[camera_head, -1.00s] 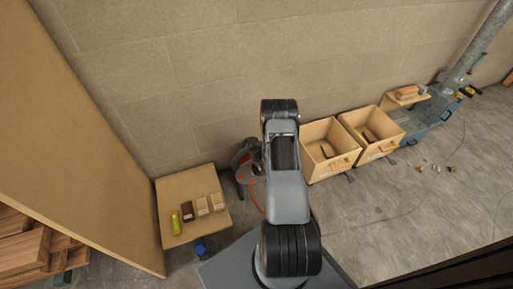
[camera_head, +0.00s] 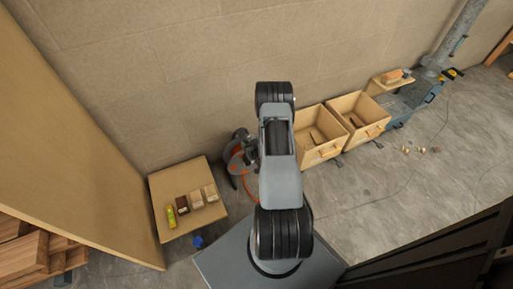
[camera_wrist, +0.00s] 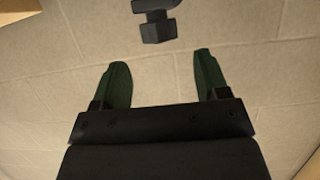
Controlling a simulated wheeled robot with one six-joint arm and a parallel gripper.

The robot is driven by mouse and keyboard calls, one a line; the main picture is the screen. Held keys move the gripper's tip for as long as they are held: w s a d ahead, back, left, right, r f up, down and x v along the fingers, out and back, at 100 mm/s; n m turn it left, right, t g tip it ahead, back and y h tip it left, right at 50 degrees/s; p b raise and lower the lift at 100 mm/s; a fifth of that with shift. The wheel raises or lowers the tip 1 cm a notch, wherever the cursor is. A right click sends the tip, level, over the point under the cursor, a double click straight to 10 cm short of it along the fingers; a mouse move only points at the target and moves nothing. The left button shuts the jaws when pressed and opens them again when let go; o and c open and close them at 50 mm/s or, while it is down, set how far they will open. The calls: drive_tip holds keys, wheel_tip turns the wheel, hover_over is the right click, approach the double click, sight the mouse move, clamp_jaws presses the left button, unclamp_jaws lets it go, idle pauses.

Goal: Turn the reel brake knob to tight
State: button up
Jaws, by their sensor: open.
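A reel with orange parts (camera_head: 237,158) stands low by the wall in the head view, left of my arm and partly hidden by it. Its brake knob is too small to make out there. In the wrist view, a dark blocky part with a rounded upper piece (camera_wrist: 157,27) shows at the top edge; I cannot tell if it is the knob. My gripper (camera_wrist: 161,68) is open, with two dark green fingers spread apart and nothing between them. The dark part lies beyond the fingertips, apart from them. Its setting is not clear.
Two wooden boxes (camera_head: 323,157) stand along the wall, right of my arm. A small board (camera_head: 158,190) with several small blocks and a yellow-green item lies left of the reel. A large tan panel (camera_head: 75,130) leans at the left. Grey floor (camera_head: 350,205) is open at right.

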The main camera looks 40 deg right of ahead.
drive_tip(key=p+v, duration=0.1)
drive_tip(key=v, duration=0.6)
drive_tip(key=shift+r, duration=0.15)
idle(0.3)
drive_tip(key=w+a+r+n+g+p, duration=0.1)
drive_tip(key=w+a+r+g+p, duration=0.3)
drive_tip(key=r, duration=0.8)
drive_tip(key=a+r+t+y+p, duration=0.1)
drive_tip(key=a+r+p, duration=0.1)
drive_tip(key=r+p, duration=0.75)
drive_tip(key=w+a+r+n+g+p, duration=0.1)
drive_tip(key=w+a+r+g+p, duration=0.15)
drive_tip(key=r, duration=1.15)
drive_tip(key=s+a+r+g+y+p, duration=0.1)
drive_tip(key=s+a+r+p, duration=0.3)
drive_tip(key=r, duration=0.4)
drive_tip(key=s+a+r+g+p, duration=0.1)
drive_tip(key=s+a+r+p, duration=0.3)
drive_tip(key=s+r, duration=0.3)
drive_tip(key=s+a+r+n+g+y+p, duration=0.1)
drive_tip(key=s+a+r+p, duration=0.3)
drive_tip(key=r, duration=0.6)
drive_tip(key=shift+s+a+r+g+y, duration=0.25)
drive_tip(key=shift+s+a+g, duration=0.2)
drive_tip(key=shift+s+a, duration=0.6)
drive_tip(key=shift+w, duration=0.1)
